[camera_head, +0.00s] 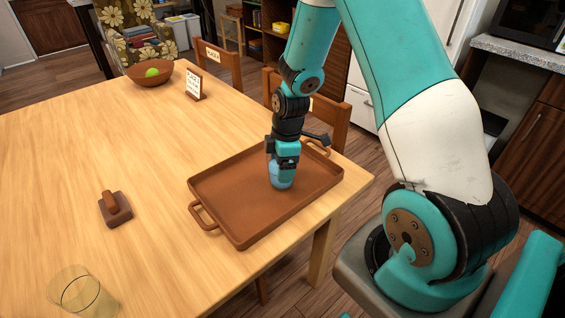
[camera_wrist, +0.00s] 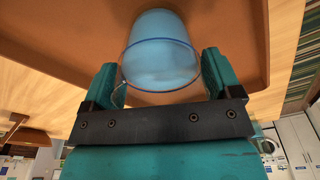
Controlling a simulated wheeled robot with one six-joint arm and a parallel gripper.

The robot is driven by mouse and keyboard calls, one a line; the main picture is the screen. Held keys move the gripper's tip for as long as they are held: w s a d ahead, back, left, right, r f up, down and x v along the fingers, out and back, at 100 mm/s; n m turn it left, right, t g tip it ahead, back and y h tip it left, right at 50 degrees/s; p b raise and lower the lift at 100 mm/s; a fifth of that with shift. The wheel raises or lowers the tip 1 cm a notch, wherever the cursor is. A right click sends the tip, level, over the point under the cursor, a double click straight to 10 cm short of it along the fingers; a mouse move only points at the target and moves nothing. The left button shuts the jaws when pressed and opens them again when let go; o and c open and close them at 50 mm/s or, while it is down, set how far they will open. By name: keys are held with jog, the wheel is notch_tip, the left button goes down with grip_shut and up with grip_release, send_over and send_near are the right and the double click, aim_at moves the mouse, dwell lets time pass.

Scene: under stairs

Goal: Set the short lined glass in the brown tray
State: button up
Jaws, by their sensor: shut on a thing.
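A short blue glass (camera_head: 281,180) with a darker blue rim line is between the fingers of my gripper (camera_head: 284,164). The wrist view shows the glass (camera_wrist: 160,45) between both fingers (camera_wrist: 160,68), which are shut on it. It is inside the outline of the brown tray (camera_head: 235,190), right of the tray's middle, at or just above its floor. I cannot tell whether its base touches. The gripper hides its upper part in the head view. The brown tray also fills much of the wrist view (camera_wrist: 235,35).
A clear glass (camera_head: 80,290) with a dark line stands at the table's near left. A brown block with a handle (camera_head: 115,208) lies left of the tray. A brown bowl with a green ball (camera_head: 135,77) and a small sign (camera_head: 194,84) are at the back.

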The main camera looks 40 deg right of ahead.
jog(key=o, duration=1.2)
jog(key=shift+f, duration=0.15)
notch_tip(320, 180, up, 12)
jog(key=r, duration=0.1)
jog(key=s+a+r+m+y, duration=0.1)
jog(key=s+a+r, duration=0.2)
jog(key=a, duration=0.3)
jog(key=s+a+r+m, duration=0.1)
jog(key=s+a+r, duration=0.2)
jog(key=a, duration=0.2)
jog(key=s+a+r+m, duration=0.1)
jog(key=s+a, duration=0.2)
jog(key=s, duration=0.1)
jog(key=s+a+r+m+y, duration=0.1)
jog(key=s+a+r, duration=0.1)
jog(key=s+a, duration=0.2)
jog(key=s+a+r+m+y, duration=0.1)
jog(key=s+a+r, duration=0.1)
jog(key=s, duration=0.4)
jog(key=shift+s+a+r+m+g, duration=0.15)
jog(key=shift+a+m+g, duration=0.2)
jog(key=shift+a, duration=0.3)
notch_tip(320, 180, up, 3)
jog(key=p, duration=0.3)
